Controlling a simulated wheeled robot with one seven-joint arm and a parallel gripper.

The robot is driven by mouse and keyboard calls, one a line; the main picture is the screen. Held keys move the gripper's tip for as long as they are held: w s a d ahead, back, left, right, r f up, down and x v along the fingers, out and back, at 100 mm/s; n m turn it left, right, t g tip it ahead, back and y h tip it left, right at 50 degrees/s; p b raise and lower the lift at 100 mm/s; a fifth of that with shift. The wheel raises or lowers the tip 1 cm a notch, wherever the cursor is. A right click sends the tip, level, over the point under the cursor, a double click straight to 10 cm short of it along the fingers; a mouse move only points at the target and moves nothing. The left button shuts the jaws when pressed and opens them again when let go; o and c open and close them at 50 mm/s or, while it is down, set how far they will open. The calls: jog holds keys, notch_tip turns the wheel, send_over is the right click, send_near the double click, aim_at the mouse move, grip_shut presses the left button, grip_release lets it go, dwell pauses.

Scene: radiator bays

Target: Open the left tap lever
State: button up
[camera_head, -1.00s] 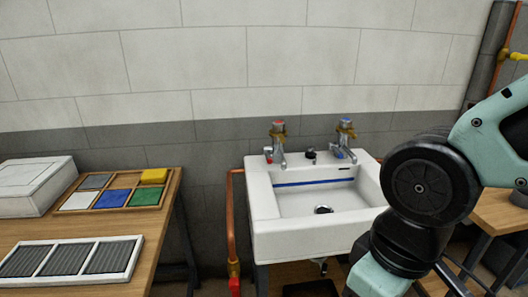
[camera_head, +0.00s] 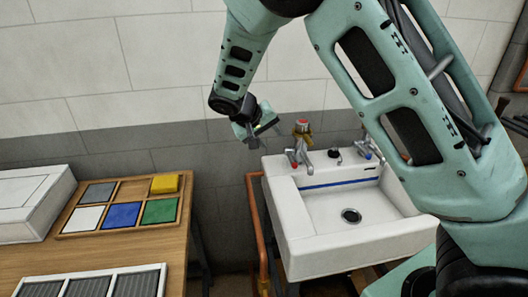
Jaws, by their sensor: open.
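The left tap (camera_head: 303,145) stands on the back left of the white sink (camera_head: 280,190). The right tap (camera_head: 370,148) has a blue mark and is partly hidden behind my arm. My gripper (camera_head: 262,128) is open and empty, to the left of the left tap and about level with its top in the picture. It appears apart from the tap, but the depth between them is hard to tell.
A wooden table (camera_head: 190,210) on the left holds a white box (camera_head: 35,205), a tray of coloured tiles (camera_head: 125,181) and a grey-slatted panel (camera_head: 95,284). A copper pipe (camera_head: 257,225) runs down the sink's left side. The grey and white wall is close behind the sink.

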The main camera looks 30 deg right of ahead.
aim_at(291, 160)
jog(key=p+x, duration=0.3)
jog(key=x, duration=1.4)
jog(key=shift+w+d+f, duration=0.1)
jog(key=shift+w+d, duration=0.05)
grip_shut()
